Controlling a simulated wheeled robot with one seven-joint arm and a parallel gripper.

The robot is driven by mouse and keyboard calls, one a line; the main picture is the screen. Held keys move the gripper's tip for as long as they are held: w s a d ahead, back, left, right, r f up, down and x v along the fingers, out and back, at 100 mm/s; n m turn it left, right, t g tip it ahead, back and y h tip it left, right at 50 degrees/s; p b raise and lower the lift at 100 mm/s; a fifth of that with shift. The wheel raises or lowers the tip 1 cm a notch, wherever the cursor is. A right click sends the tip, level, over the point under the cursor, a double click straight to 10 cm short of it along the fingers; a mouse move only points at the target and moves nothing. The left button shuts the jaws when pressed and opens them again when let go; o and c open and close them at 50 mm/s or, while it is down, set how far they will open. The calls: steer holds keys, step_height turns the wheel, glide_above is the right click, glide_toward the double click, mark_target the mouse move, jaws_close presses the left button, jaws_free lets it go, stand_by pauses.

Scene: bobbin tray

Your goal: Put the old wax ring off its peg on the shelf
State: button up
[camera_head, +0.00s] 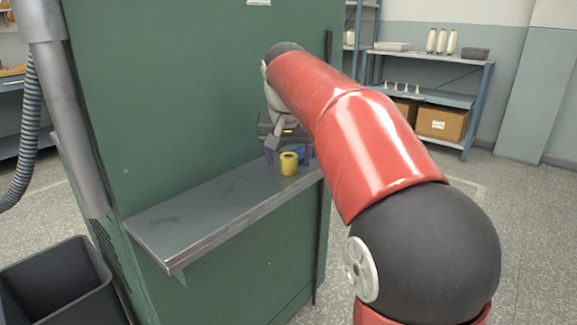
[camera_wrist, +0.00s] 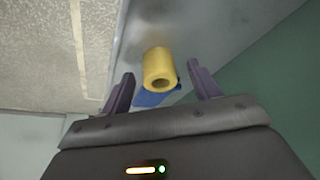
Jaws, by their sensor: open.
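A yellow cylinder with a hole in its top, which looks like the wax ring (camera_head: 289,164), is upright at the far end of the grey metal shelf (camera_head: 205,212). It also shows in the wrist view (camera_wrist: 158,70). A blue thing (camera_wrist: 155,98) lies beside it, partly hidden by it; I cannot tell whether it belongs to a peg. No peg can be made out on the shelf. My gripper (camera_wrist: 160,85) is open and empty, its two dark fingers apart, with the yellow cylinder lying between their lines just beyond the tips. I see no contact.
The shelf is fixed to a tall green panel (camera_head: 180,90), close to my gripper. The near part of the shelf is bare. A dark bin (camera_head: 60,285) stands on the floor at lower left. A rack (camera_head: 430,95) with cones, trays and cardboard boxes stands well behind.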

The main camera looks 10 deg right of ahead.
steer(key=shift+w+f, duration=0.15)
steer(key=shift+f, duration=0.25)
steer(key=c, duration=1.1)
steer(key=shift+r, duration=0.15)
